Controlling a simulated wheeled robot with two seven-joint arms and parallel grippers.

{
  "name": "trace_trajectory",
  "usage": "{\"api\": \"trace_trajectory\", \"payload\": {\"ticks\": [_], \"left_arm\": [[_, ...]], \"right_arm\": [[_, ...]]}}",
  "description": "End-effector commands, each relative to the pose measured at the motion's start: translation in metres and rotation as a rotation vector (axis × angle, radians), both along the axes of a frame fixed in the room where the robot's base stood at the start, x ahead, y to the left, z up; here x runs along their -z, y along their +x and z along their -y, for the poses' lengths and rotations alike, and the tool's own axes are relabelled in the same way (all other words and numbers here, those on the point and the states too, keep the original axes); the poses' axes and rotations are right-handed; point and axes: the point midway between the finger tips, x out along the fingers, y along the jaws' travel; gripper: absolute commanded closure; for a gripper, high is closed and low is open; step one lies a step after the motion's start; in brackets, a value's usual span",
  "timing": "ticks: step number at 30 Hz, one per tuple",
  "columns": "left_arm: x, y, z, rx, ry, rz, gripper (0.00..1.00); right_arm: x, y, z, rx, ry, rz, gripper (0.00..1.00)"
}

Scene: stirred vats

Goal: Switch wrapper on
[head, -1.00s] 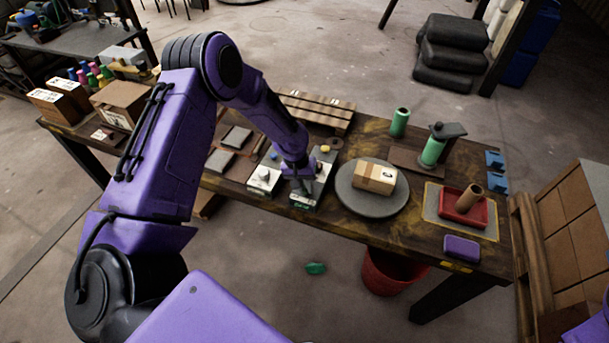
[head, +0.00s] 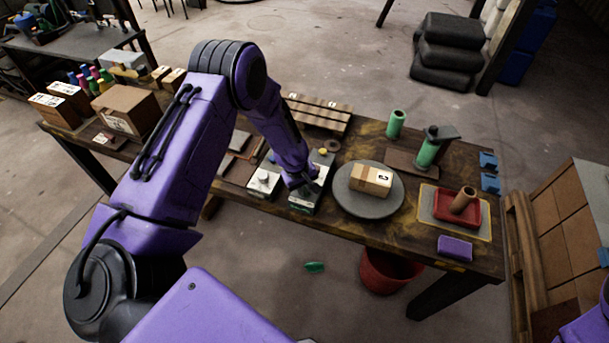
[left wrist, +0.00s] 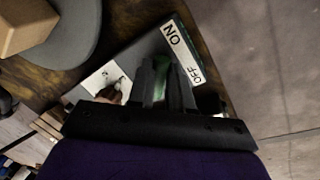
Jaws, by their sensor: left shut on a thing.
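The wrapper's grey turntable (head: 345,203) stands on the workbench with a cardboard box (head: 371,180) on it; both show at the upper left in the left wrist view. Left of it is a grey switch box (head: 303,206). Its white label (left wrist: 182,52) reads ON towards the turntable and OFF at the other end. My left gripper (left wrist: 163,82) is over this box, shut on a green switch handle (left wrist: 160,78) that is mostly hidden between the dark fingers. In the head view the gripper (head: 309,187) hides the handle. I cannot tell the handle's exact position. My right gripper is out of view.
A white-topped button box (head: 264,181) stands close left of the switch box. A red bin (head: 388,272) stands below the bench's front edge.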

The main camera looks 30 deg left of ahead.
Motion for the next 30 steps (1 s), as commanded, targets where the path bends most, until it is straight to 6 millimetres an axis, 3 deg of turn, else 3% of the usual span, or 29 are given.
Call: {"api": "trace_trajectory", "payload": {"ticks": [13, 14, 16, 25, 30], "left_arm": [[-0.001, 0.003, -0.002, -0.014, 0.003, 0.008, 1.00], [-0.001, 0.003, -0.002, -0.014, 0.003, 0.008, 0.77], [-0.001, 0.003, -0.002, -0.014, 0.003, 0.008, 0.56], [-0.002, 0.001, -0.001, -0.011, 0.002, 0.004, 0.56], [-0.029, -0.002, -0.004, -0.011, 0.002, 0.007, 0.56]], "right_arm": [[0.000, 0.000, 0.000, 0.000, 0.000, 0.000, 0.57], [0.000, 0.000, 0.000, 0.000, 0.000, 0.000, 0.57], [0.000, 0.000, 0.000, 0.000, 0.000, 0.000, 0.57], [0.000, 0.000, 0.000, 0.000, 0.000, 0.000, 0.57], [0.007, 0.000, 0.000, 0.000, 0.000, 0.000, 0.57]]}}
